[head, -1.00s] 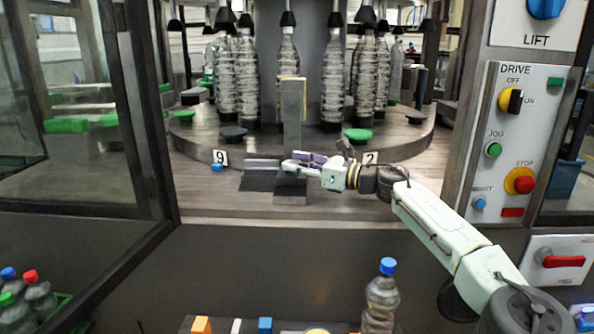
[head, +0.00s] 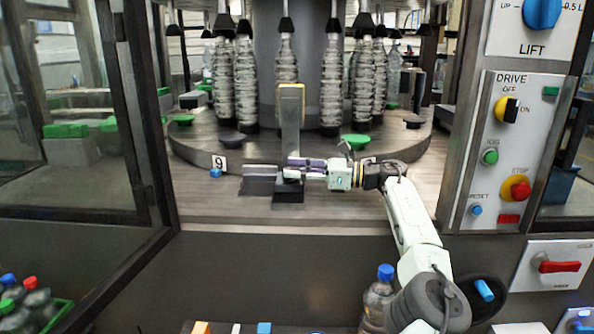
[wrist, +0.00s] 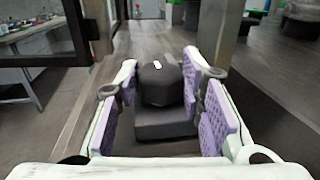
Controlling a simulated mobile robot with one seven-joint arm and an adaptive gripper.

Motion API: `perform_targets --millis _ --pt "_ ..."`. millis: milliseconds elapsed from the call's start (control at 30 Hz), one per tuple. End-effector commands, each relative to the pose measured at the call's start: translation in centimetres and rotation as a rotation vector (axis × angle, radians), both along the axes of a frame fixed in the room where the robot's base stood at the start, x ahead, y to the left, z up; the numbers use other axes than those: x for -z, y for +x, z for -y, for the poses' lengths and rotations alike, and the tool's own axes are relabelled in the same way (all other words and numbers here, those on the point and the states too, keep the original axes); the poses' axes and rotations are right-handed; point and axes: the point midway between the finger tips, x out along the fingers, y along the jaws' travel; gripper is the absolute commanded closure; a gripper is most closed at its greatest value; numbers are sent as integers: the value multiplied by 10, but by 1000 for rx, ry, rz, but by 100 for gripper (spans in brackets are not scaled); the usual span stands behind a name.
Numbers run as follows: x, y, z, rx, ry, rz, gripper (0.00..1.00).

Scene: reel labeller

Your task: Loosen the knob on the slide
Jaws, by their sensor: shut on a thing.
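The knob (wrist: 161,84) is dark and round with a short white mark on top. In the wrist view it sits on a dark block of the slide (wrist: 168,124), between the purple pads of my gripper (wrist: 163,80). The pads close on the knob from both sides. In the head view my gripper (head: 290,168) reaches in from the right, level with the machine deck, at the dark slide (head: 258,186) in front of the upright post (head: 291,125). The fingers hide the knob there.
Several bottles (head: 331,85) stand on the round carousel behind. The number 9 plate (head: 219,163) and a blue cap (head: 215,173) are left of the slide. The control panel (head: 497,150) stands at right. A blue-capped bottle (head: 378,298) is below my arm.

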Motion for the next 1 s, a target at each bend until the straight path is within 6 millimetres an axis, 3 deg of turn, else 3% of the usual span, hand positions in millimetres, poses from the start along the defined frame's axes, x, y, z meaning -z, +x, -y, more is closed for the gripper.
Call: perform_targets --millis 300,333,633,1000 --pt "-5 0 -1 0 7 5 93" --pt "-5 0 -1 0 7 5 64" --pt "-3 0 -1 0 4 3 44" --pt "0 1 1 10 1 1 44"
